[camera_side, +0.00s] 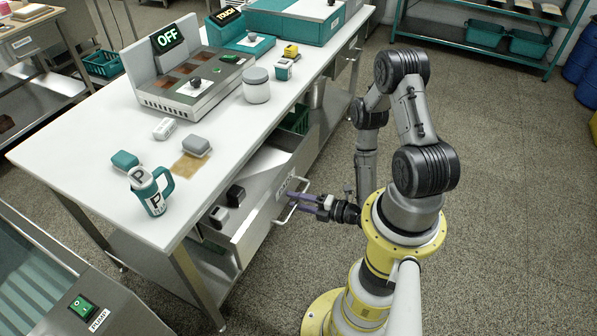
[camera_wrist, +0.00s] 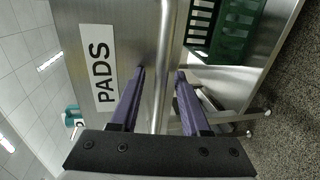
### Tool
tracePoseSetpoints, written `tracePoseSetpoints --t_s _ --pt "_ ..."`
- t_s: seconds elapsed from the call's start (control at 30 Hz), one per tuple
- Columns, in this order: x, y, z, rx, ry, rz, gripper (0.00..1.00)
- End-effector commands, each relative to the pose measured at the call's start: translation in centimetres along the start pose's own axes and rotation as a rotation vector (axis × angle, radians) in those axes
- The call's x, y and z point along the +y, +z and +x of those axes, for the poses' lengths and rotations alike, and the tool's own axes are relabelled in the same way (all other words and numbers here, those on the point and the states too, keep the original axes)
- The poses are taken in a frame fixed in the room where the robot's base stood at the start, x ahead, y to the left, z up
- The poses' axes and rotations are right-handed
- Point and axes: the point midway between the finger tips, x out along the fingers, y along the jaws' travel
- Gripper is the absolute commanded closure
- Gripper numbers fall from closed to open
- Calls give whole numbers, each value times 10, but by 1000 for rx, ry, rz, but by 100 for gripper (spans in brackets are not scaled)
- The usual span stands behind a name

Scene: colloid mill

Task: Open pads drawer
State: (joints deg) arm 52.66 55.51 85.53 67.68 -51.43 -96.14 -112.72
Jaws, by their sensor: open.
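The pads drawer (camera_side: 252,232) is under the front of the white table and stands pulled out. Its interior shows from above, with a black block and a grey-and-black block inside. Its front carries a PADS label, which is large in the wrist view (camera_wrist: 102,73). A metal bar handle (camera_side: 279,221) runs along the front; it also shows in the wrist view (camera_wrist: 165,30). My gripper (camera_side: 293,202) is at the handle with purple fingers. In the wrist view the open fingers (camera_wrist: 160,73) lie on either side of the bar; contact cannot be told.
On the table (camera_side: 90,140) stand a mug (camera_side: 150,195), a teal pad (camera_side: 124,160), a grey pad (camera_side: 196,146), a jar (camera_side: 256,88) and a machine with an OFF display (camera_side: 168,40). A green crate (camera_side: 295,120) is under the table.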

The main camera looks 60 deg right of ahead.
Motion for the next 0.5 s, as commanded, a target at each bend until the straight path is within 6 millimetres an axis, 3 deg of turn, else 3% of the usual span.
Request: tracePoseSetpoints --t_s 0.27,0.5 --pt "5 0 28 8 0 -4 54" --pt "14 -1 68 7 3 -5 54"
